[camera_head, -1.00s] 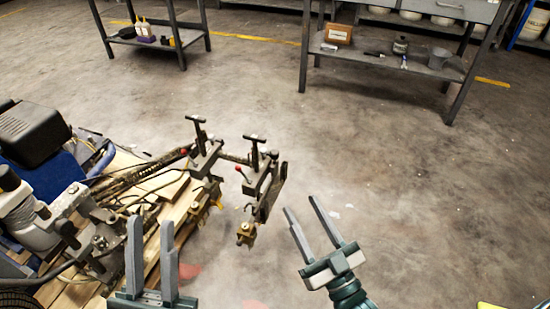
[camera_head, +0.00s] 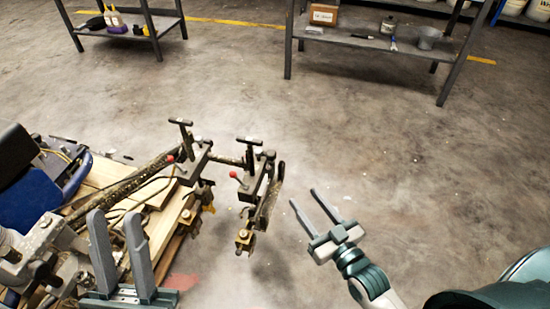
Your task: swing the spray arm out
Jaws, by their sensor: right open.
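The line striper (camera_head: 60,215) stands at the left, with a blue and black body and wooden boards. Its spray arm (camera_head: 260,185) sticks out to the right over the floor, with T-handled clamps, red knobs and a brass-coloured nozzle block (camera_head: 245,240) hanging at its outer end. My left gripper (camera_head: 115,230) is at the lower left in front of the striper, its two fingers upright and apart, with nothing seen between them. My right gripper (camera_head: 314,202) is open and empty over bare floor, to the right of the spray arm and apart from it.
A metal shelf table (camera_head: 400,47) with a small box (camera_head: 323,15) and cans stands at the back. Another low shelf (camera_head: 125,25) with bottles stands at the back left. The concrete floor between them and the striper is clear.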

